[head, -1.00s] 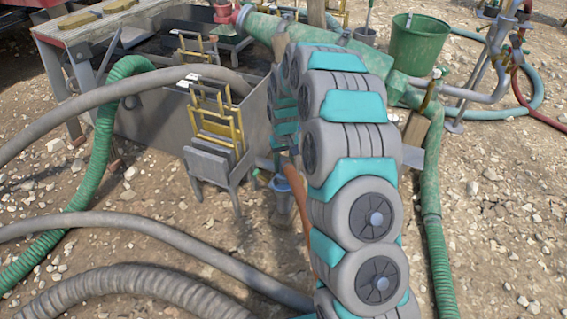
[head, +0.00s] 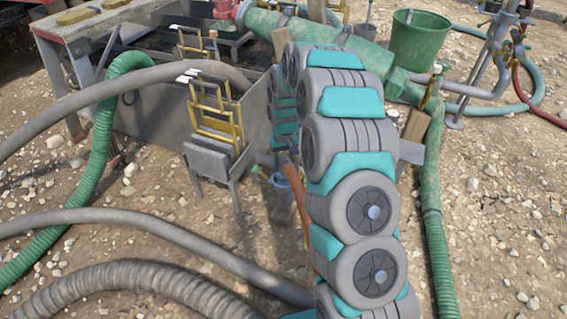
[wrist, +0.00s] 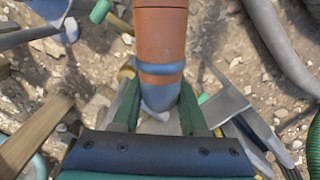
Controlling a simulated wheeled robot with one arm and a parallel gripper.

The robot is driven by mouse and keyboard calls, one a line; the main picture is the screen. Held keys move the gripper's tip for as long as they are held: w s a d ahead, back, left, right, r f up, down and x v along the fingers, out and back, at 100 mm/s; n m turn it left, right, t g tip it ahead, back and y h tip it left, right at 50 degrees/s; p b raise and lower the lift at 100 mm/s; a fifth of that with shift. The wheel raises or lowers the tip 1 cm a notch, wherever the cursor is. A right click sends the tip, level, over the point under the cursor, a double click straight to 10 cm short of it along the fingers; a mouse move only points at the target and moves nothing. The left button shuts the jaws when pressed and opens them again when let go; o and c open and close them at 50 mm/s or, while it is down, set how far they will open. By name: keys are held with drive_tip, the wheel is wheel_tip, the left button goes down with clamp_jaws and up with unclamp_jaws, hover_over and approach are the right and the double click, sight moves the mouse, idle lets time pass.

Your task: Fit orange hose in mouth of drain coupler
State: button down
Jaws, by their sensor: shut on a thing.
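The orange hose (wrist: 160,35) fills the top middle of the wrist view. My gripper (wrist: 160,105) has its green fingers closed on either side of its lower part, where blue-grey rings and a blue-grey end show. I cannot tell whether that end belongs to the hose or to the coupler. In the head view the orange hose (head: 297,195) runs down beside my arm. My arm hides the gripper there, so whether hose and coupler touch is unclear.
A grey metal tank (head: 165,120) and a small stand with yellow frames (head: 215,150) are left of my arm. Grey hoses (head: 170,235) cross the stony ground at front left. A green pipe (head: 432,190) and green bucket (head: 418,40) are at right. Wooden planks (wrist: 35,130) lie near the gripper.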

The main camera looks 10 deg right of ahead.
sight(284, 155)
drive_tip(key=shift+f, duration=1.4)
idle(1.0)
drive_tip(key=shift+c, duration=1.8)
unclamp_jaws()
drive_tip(key=shift+r, duration=0.1)
wheel_tip(284, 155, up, 7)
drive_tip(key=shift+r, duration=0.3)
